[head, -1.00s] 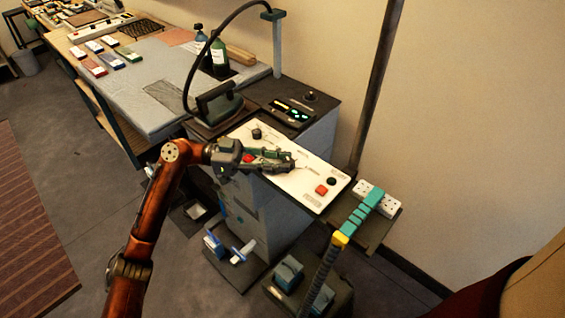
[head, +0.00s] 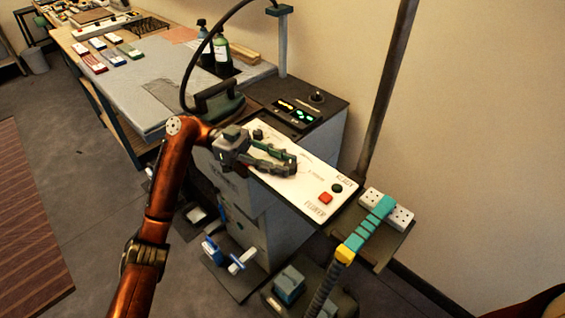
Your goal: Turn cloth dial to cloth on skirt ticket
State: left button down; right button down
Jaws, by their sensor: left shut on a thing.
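The white control panel (head: 305,200) has printed markings, a black knob (head: 258,134) at its far end and a red button (head: 325,198) and dark green button (head: 337,188) at its near end. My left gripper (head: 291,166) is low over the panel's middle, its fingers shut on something. That thing, probably the cloth dial, is hidden by the fingers, so I cannot read its setting. I cannot pick out the skirt ticket. My right gripper is not in view.
A green iron (head: 219,102) stands behind the panel, beside a black unit (head: 296,112) with lit keys. A dark pole (head: 386,85) rises on the right. A teal-banded handle (head: 368,228) leans at the near right by white sockets (head: 399,217).

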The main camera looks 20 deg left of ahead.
pick_arm(q)
jog(key=shift+f, duration=0.15)
jog(key=c, duration=1.6)
grip_release()
jog(key=a, duration=1.2)
jog(key=shift+w, duration=0.25)
